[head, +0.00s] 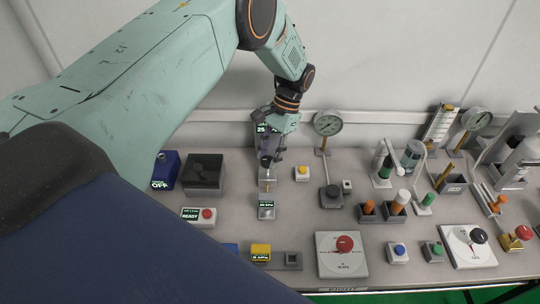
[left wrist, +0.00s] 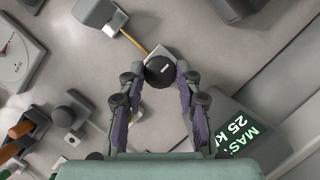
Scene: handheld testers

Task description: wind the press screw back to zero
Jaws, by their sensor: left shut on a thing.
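My left gripper (head: 268,157) reaches down from above onto the press at the back middle of the bench. In the left wrist view, its two fingers close around a round black knob (left wrist: 159,71), which looks like the press screw's head. The knob sits over a small pale block. In the head view the fingers hide the knob. The grey press body (head: 267,185) shows just below the fingers. My right gripper is not in view.
A black box (head: 205,173) is to the left. A red-knobbed plate (head: 342,255) lies nearer.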

